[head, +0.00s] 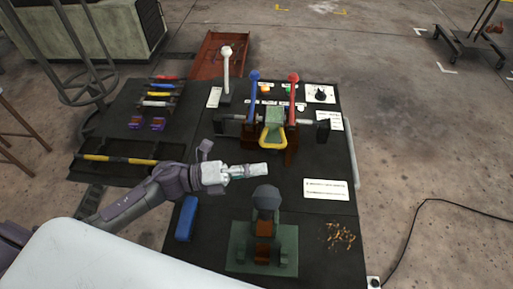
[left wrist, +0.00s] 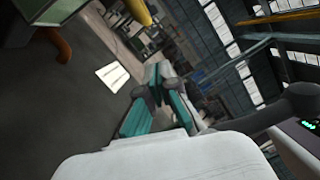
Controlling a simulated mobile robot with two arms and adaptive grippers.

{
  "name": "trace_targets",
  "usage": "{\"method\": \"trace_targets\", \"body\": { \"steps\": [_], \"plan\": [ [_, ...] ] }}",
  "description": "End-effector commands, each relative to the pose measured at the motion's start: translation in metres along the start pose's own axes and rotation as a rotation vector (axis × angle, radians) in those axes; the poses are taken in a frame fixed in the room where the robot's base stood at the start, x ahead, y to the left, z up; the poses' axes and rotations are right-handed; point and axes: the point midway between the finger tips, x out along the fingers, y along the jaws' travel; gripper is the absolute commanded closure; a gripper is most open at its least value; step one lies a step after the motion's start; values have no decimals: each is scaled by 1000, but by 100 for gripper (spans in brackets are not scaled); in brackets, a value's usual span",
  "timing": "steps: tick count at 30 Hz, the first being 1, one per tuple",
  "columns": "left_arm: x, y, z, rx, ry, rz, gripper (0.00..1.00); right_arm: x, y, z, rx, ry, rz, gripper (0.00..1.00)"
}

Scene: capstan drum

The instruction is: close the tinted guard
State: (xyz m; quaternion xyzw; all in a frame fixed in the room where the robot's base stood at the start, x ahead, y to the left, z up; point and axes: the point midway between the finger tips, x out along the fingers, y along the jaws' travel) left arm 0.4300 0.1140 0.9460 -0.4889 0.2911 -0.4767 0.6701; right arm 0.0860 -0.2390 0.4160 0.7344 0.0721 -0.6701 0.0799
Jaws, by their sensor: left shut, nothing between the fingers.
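A greenish part with a yellow U-shaped handle (head: 272,138) sits between the blue and red levers, and I take it to be the tinted guard (head: 273,117). Its handle end points toward me. Whether the panel is raised or lowered is hard to tell. My left gripper (head: 262,170) is shut and empty, on the near side of the yellow handle and apart from it in the head view. In the left wrist view the shut fingers (left wrist: 158,76) point away, and a yellow piece shows at the top edge. My right gripper is not in view.
The blue lever (head: 254,88) and red lever (head: 293,88) stand upright behind. A dark dome on a brown post (head: 265,202) stands nearer on a green plate. A blue block (head: 187,219) lies left. A white label (head: 326,189) lies on bare mat at right.

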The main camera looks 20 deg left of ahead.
Motion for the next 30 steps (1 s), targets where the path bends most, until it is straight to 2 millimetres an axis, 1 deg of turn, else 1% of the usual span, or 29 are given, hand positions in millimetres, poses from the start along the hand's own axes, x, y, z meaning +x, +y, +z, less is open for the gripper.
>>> {"method": "trace_targets", "body": {
  "steps": [1,6,10,15,22,30],
  "plan": [
    [0,-2,15,7,-5,5,100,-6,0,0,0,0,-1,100],
    [4,-1,32,4,-5,4,100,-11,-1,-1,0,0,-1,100],
    [5,0,36,3,-4,4,100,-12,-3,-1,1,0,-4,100],
    [5,1,37,3,-4,4,100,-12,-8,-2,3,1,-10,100],
    [5,0,37,0,-4,5,100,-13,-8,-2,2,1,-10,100],
    [7,-8,46,-65,-3,19,100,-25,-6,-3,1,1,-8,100]
  ]
}}
